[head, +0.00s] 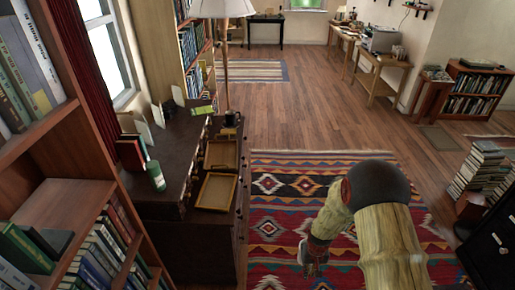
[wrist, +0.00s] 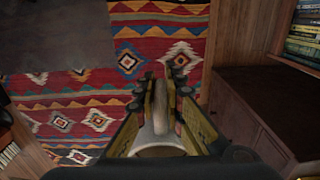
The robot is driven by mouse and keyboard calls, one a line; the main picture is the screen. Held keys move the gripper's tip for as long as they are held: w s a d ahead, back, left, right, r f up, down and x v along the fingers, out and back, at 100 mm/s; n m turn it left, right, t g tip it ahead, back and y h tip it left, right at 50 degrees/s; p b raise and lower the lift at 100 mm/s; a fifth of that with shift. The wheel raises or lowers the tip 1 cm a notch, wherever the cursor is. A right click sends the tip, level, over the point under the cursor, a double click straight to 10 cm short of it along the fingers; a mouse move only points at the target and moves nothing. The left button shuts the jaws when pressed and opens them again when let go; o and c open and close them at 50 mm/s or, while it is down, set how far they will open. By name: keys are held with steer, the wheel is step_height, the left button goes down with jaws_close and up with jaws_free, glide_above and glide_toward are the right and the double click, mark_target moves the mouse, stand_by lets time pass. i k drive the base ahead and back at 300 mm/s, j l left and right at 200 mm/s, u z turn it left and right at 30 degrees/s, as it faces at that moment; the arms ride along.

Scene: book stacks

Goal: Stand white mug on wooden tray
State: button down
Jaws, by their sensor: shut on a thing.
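My gripper (wrist: 160,82) is shut on the white mug (wrist: 160,135), which shows pale grey between the fingers at the bottom of the wrist view; the fingers hide part of it. In the head view my gripper (head: 313,262) hangs over the patterned rug, right of the dark cabinet and apart from it; the mug is too small to make out there. I cannot tell which is the task's tray.
A bookshelf (head: 60,195) stands at the near left. Book stacks (head: 480,168) stand right. The wooden floor (head: 320,110) beyond the rug is clear.

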mark_target(221, 152)
steer(key=i+l+z, duration=0.15)
steer(key=i+z, duration=0.2)
steer(key=i, duration=0.55)
steer(key=i+j+z, duration=0.1)
steer(key=i+z, duration=0.2)
steer(key=i, duration=0.6)
steer(key=i+u, duration=0.25)
steer(key=i, duration=0.2)
steer(key=i+l+u, duration=0.15)
steer(key=i+u, duration=0.15)
steer(key=i, duration=0.2)
steer(key=i+l+u, duration=0.25)
steer(key=i, duration=0.2)
